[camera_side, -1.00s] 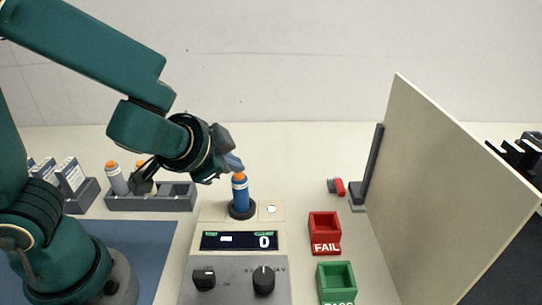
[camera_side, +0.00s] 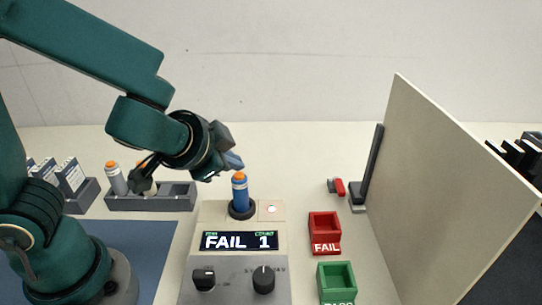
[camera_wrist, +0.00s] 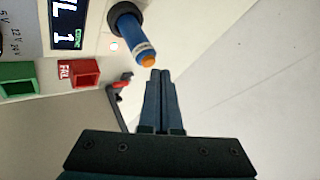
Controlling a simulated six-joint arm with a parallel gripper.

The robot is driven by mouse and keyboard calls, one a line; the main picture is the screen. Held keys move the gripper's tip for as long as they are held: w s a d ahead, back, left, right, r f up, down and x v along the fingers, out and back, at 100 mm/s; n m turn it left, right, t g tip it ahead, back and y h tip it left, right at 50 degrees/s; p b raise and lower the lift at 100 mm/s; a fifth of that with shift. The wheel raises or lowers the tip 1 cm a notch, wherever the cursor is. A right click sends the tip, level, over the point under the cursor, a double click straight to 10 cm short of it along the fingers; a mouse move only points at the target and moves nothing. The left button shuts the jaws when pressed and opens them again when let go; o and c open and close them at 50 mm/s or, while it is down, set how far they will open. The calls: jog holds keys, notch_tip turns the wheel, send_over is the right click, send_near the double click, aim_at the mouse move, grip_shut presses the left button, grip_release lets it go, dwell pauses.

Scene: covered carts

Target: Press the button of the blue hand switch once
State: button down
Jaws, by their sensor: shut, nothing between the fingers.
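The blue hand switch (camera_side: 240,195) stands upright in a dark round holder on the tester box, its orange button (camera_side: 239,175) on top. It also shows in the wrist view (camera_wrist: 132,38), with the orange button (camera_wrist: 149,59) towards my fingertips. My gripper (camera_side: 236,163) is shut and empty, just above the button, with a small gap between them. In the wrist view my shut fingertips (camera_wrist: 160,72) are beside the button.
A red FAIL bin (camera_side: 324,235) and a green bin (camera_side: 336,282) stand right of the tester. A grey rack (camera_side: 180,197) with more orange-topped switches is at left. A large upright panel (camera_side: 440,190) stands at right. A red-tipped clamp (camera_side: 338,187) lies behind the bins.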

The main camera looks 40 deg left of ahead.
jog(key=shift+r, duration=0.35)
jog(key=shift+r, duration=2.5)
jog(key=s+a+n+g, duration=0.1)
jog(key=s+a+n, duration=0.3)
jog(key=s+a, duration=0.1)
jog(key=s+d+f+g+h, duration=0.2)
jog(key=s+d+f+h, duration=0.1)
jog(key=s, duration=0.3)
jog(key=shift+s+d+n, duration=0.4)
jog(key=shift+d, duration=0.35)
